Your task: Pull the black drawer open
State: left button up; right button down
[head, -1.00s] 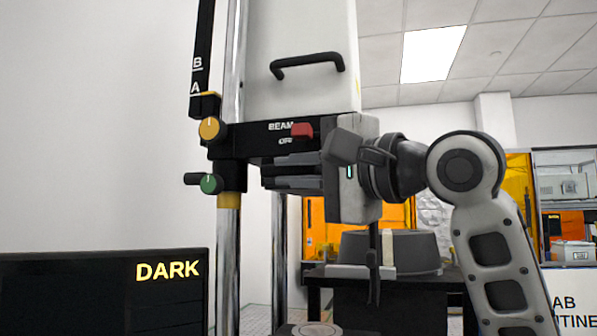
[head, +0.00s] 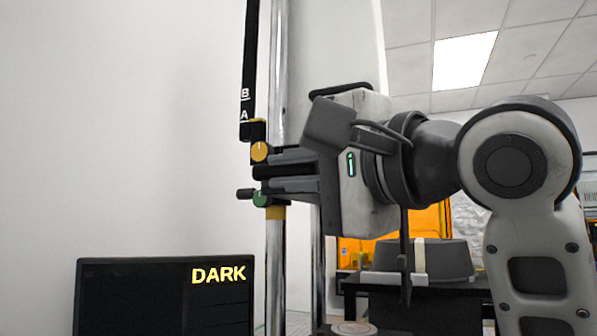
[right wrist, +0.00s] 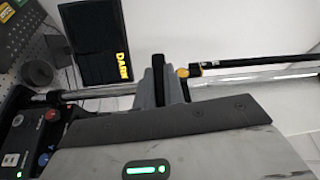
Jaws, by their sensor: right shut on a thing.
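My right gripper (head: 268,172) comes in from the right in the head view, with its fingers pointing left beside the chrome post. It is shut on a narrow black piece, which shows between the grey fingers (right wrist: 163,90) in the right wrist view. I cannot tell whether this piece belongs to the black drawer. No drawer front can be made out, as the gripper body hides the area behind it. My left gripper is not in view.
An orange knob (head: 260,152) and a green knob (head: 262,200) sit close to the fingertips. A black screen reading DARK (head: 165,300) stands at lower left. A control panel (right wrist: 30,135) with coloured buttons shows in the right wrist view.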

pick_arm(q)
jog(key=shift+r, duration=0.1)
pick_arm(e)
jog(key=c, duration=1.5)
grip_release()
jog(key=shift+w, duration=0.1)
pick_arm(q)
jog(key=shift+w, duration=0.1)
pick_arm(e)
jog(key=shift+s+d, duration=0.2)
pick_arm(q)
jog(key=b, duration=0.1)
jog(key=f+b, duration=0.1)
jog(key=b, duration=0.1)
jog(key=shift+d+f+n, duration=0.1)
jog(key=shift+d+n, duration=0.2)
pick_arm(e)
jog(key=v, duration=1.5)
jog(key=shift+s+d, duration=0.15)
jog(key=shift+s, duration=0.05)
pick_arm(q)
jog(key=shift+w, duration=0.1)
pick_arm(e)
jog(key=shift+f, duration=0.1)
